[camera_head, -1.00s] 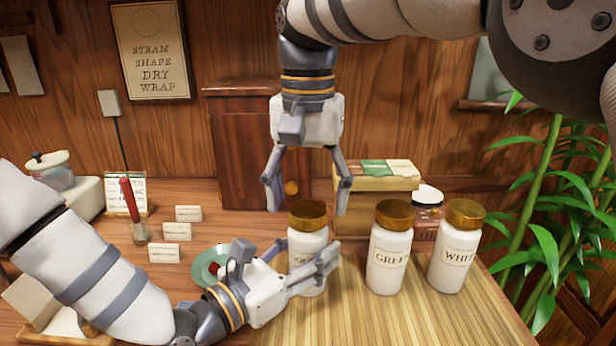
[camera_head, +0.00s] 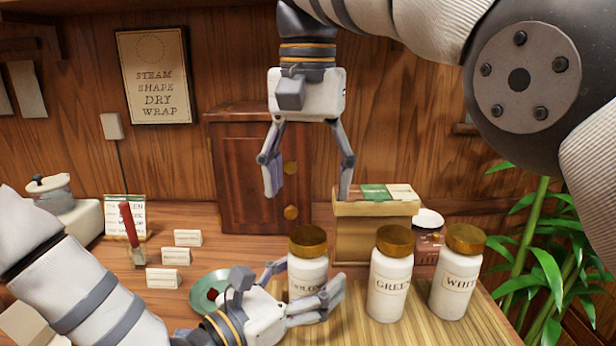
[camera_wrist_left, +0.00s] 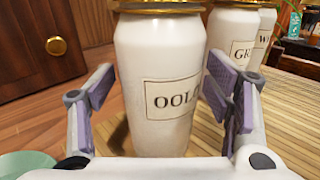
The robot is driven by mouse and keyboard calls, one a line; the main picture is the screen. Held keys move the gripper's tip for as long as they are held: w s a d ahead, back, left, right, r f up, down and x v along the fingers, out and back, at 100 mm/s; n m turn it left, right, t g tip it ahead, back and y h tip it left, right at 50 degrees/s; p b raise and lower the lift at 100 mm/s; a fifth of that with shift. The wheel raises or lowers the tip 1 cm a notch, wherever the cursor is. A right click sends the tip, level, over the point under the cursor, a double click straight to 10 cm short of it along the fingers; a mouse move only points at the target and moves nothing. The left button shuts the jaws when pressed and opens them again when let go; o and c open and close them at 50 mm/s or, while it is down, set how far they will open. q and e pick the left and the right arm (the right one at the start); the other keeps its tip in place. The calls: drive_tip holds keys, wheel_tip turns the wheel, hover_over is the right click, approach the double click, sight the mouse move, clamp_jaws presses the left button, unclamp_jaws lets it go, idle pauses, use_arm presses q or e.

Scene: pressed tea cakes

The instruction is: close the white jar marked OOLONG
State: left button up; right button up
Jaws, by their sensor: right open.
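The white OOLONG jar (camera_head: 307,275) stands upright on the slatted mat, with its gold lid (camera_head: 308,240) on top. In the left wrist view the jar (camera_wrist_left: 160,60) fills the middle, and only the lower edge of its lid (camera_wrist_left: 160,6) shows. My right gripper (camera_head: 308,190) is open and empty above the lid, fingers pointing down. Whether the lid is fully seated is hard to tell.
White jars marked GREEN (camera_head: 390,285) and WHITE (camera_head: 455,285) stand to the right on the mat (camera_head: 400,333). A wooden box (camera_head: 374,230) with cards stands behind. A green dish (camera_head: 207,290) lies left of my left gripper. A plant (camera_head: 545,270) is at the right.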

use_arm(q)
drive_tip(key=v, duration=1.2)
